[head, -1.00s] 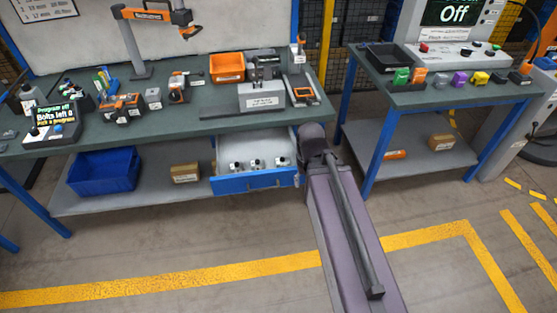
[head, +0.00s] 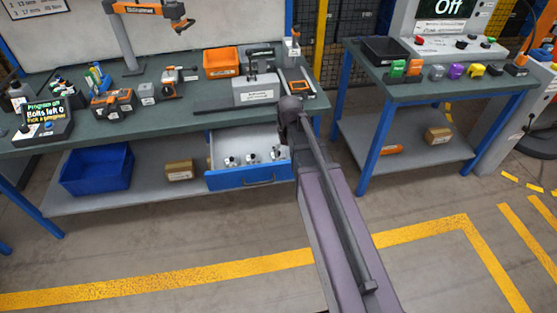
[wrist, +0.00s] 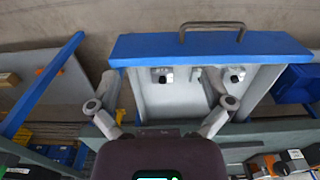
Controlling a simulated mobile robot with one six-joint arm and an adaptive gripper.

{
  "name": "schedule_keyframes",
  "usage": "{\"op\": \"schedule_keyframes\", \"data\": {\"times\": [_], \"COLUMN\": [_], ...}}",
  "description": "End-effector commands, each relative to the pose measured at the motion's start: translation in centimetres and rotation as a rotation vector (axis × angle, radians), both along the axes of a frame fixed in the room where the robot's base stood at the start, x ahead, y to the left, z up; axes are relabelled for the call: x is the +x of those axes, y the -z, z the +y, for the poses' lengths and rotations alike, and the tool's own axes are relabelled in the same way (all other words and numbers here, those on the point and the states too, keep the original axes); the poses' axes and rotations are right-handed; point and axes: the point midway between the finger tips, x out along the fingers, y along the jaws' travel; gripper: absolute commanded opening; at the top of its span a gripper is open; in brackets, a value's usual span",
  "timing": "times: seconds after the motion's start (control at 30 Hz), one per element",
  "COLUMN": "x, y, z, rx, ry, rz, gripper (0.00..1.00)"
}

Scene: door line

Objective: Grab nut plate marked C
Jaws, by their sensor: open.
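The open drawer with a blue front (head: 250,178) hangs under the main bench. Inside it, small pale pieces with dark knobs (head: 231,161) stand in a row. I take these for the nut plates, but no letter C is readable on any of them. In the head view my arm hides the gripper.
The bench top (head: 190,118) above the drawer holds a grey labelled fixture (head: 256,92), an orange bin (head: 220,63) and tools. A blue crate (head: 97,170) and a cardboard box (head: 179,170) sit on the lower shelf. A second bench (head: 440,92) stands to the right.

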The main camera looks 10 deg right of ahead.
Motion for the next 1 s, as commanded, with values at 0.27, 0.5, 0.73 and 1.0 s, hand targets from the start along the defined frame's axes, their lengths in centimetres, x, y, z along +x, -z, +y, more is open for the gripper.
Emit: {"op": "schedule_keyframes", "data": {"times": [0.27, 0.5, 0.73, 1.0], "x": [12.0, 16.7, 17.2, 17.1], "y": [3.6, 4.7, 4.7, 4.8], "z": [0.1, 0.1, 0.1, 0.0], "rx": [0.0, 0.0, 0.0, 0.0], "ry": [-0.006, -0.009, -0.009, -0.008], "rz": [0.0, 0.0, 0.0, 0.0], "gripper": [1.0, 1.0, 1.0, 1.0]}}
